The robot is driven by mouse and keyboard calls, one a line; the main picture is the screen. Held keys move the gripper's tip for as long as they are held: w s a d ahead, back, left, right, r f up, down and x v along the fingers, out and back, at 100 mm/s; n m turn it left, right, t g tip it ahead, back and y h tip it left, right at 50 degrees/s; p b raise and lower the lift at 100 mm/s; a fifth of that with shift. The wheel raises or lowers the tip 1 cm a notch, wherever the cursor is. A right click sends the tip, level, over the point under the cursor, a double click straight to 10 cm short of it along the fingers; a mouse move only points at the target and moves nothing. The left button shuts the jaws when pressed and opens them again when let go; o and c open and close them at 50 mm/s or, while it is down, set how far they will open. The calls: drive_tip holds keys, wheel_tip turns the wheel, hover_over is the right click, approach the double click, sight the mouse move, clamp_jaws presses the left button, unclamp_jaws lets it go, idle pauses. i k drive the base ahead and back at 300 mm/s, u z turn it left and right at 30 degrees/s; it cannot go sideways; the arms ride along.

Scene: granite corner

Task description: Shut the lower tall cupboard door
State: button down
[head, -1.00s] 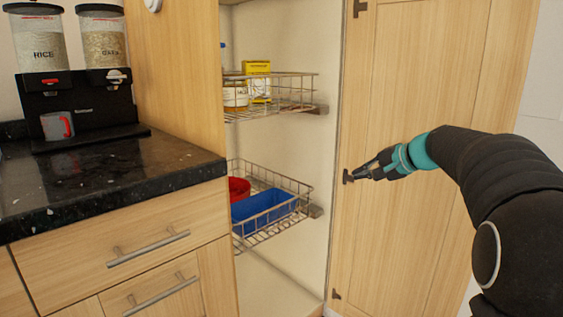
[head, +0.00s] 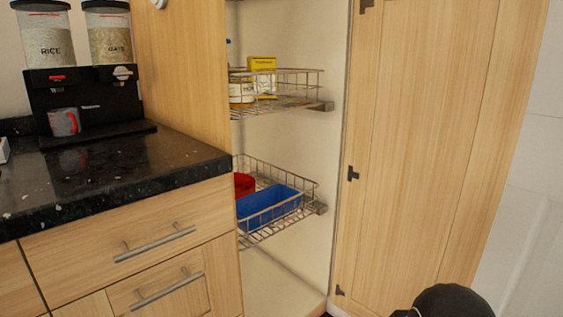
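The lower tall cupboard door (head: 420,150) is light wood and stands wide open on the right, with its inner face and dark hinges towards me. The tall cupboard (head: 290,135) is open to its pale inside, with wire baskets on the right wall. Only a dark rounded piece of my arm shows at the bottom right, in front of the door's lower part. My gripper is out of the picture, and the door's outer face and handle are hidden.
The upper wire basket (head: 300,103) holds a yellow box and jars. The lower basket (head: 300,221) holds a blue bin (head: 268,207) and a red container (head: 244,185). A dark granite counter (head: 110,185) with a cereal dispenser (head: 92,100) juts out at the left. White wall lies right of the door.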

sight(440, 90)
drive_tip(key=u, duration=0.05)
drive_tip(key=k, duration=1.05)
drive_tip(key=z, duration=0.35)
drive_tip(key=i, duration=0.95)
drive_tip(key=z, duration=0.15)
